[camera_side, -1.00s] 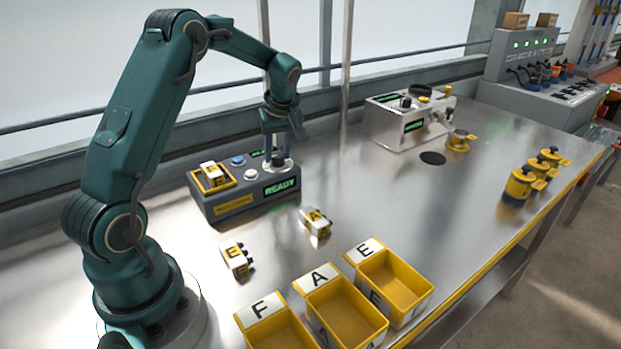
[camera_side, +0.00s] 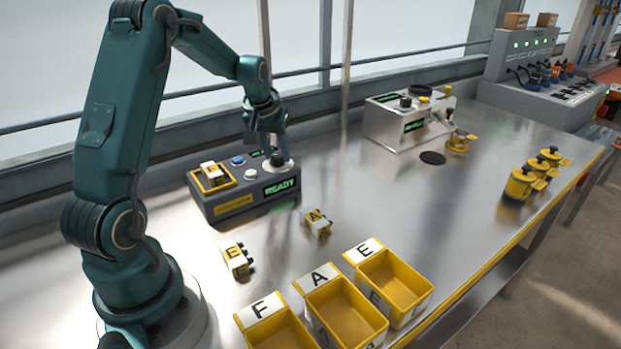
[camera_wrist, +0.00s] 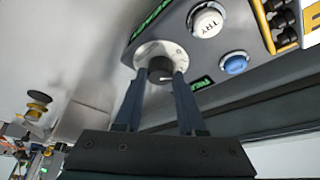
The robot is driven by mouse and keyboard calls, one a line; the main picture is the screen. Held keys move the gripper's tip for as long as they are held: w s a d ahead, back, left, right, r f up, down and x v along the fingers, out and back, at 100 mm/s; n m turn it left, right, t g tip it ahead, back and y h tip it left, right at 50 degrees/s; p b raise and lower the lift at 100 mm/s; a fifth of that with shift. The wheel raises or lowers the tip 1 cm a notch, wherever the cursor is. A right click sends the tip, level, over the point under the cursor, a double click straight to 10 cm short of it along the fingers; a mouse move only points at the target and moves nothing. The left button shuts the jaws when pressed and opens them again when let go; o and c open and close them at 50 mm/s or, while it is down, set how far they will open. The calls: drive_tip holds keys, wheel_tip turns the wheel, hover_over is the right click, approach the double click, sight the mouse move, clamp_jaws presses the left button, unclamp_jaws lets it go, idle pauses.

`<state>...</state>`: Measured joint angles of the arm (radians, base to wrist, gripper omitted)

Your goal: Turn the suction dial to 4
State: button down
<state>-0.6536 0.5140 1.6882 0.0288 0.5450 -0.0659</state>
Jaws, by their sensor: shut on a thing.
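The suction dial (camera_side: 278,161) is a dark knob on a pale disc at the right end of the grey control box (camera_side: 222,211). In the wrist view the dark knob (camera_wrist: 160,69) sits between my two fingertips, with the pale disc around it. A small green display on the box top (camera_side: 256,153) is too small to read.
The box has a READY screen (camera_side: 281,187), a blue button (camera_side: 238,161), a white TRY button (camera_wrist: 207,22) and a yellow tray (camera_side: 200,184). Lettered blocks (camera_side: 236,258) and yellow bins (camera_side: 345,310) lie in front.

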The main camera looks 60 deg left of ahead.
sight(267, 164)
drive_tip(key=m+h, duration=0.1)
drive_tip(key=m, duration=0.2)
drive_tip(key=shift+s+m+t, duration=0.1)
drive_tip(key=shift+m+t, duration=0.2)
drive_tip(key=m+h, duration=0.2)
drive_tip(key=m, duration=0.2)
drive_tip(key=shift+a+m, duration=0.1)
drive_tip(key=shift+m, duration=0.3)
drive_tip(key=m+h, duration=0.1)
drive_tip(key=m, duration=0.3)
drive_tip(key=shift+a+h, duration=0.15)
drive_tip(key=shift+h, duration=0.25)
drive_tip(key=shift+m+g+h, duration=0.4)
drive_tip(key=shift+m+h, duration=0.1)
drive_tip(key=shift+m, duration=1.6)
drive_tip(key=c, duration=0.5)
unclamp_jaws()
drive_tip(key=shift+v, duration=2.55)
